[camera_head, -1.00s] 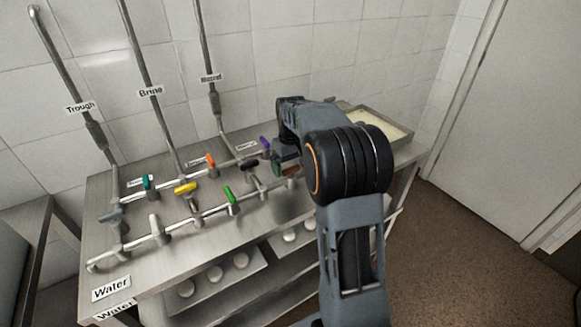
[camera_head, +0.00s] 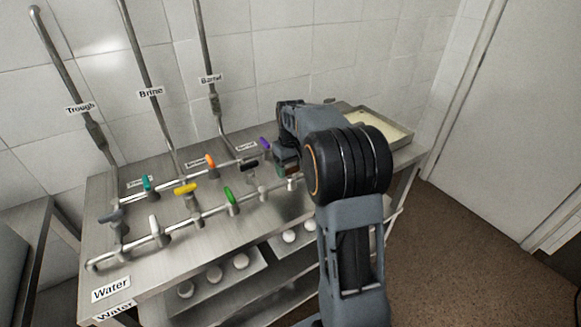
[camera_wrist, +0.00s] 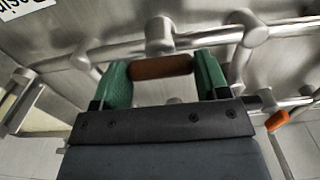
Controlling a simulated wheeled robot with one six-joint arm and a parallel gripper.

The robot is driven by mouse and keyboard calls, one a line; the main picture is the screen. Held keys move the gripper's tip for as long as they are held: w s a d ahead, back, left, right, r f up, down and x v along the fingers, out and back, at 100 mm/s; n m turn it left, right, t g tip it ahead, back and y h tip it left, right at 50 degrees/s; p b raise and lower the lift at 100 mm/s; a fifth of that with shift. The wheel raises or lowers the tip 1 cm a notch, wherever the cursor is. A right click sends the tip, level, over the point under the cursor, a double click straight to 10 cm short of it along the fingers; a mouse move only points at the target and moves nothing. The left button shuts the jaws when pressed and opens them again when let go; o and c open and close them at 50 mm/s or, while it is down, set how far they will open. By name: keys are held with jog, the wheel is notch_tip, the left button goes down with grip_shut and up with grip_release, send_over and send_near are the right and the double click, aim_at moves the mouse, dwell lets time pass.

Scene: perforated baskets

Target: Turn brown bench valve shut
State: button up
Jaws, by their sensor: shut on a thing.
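The brown valve handle (camera_wrist: 160,67) shows in the wrist view as a short bar lying between my green fingers. My gripper (camera_wrist: 164,76) is shut on it, one finger at each end. The bar lies roughly along the metal pipe (camera_wrist: 205,38) just above it in that view. In the head view my gripper (camera_head: 284,162) is over the bench (camera_head: 190,240), right of the black and purple valves. My arm hides the brown handle there.
Black (camera_head: 249,165), purple (camera_head: 265,143), green (camera_head: 229,195), yellow (camera_head: 186,189) and orange (camera_head: 211,161) valve handles stand left of my gripper. A shallow tray (camera_head: 405,137) lies behind my arm at right. An orange handle (camera_wrist: 277,120) is close by in the wrist view.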

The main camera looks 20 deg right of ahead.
aim_at(291, 168)
jog(key=m+p, duration=0.1)
jog(key=m, duration=0.3)
jog(key=shift+r+p, duration=0.1)
jog(key=shift+p, duration=0.25)
jog(key=m+p, duration=0.1)
jog(key=m, duration=0.3)
jog(key=shift+m, duration=0.3)
jog(key=m+p, duration=0.1)
jog(key=m, duration=0.3)
jog(key=shift+m, duration=0.3)
jog(key=shift+m+p, duration=0.35)
jog(key=shift+m, duration=1.85)
jog(key=o, duration=0.9)
jog(key=shift+o, duration=0.2)
notch_tip(291, 168, up, 14)
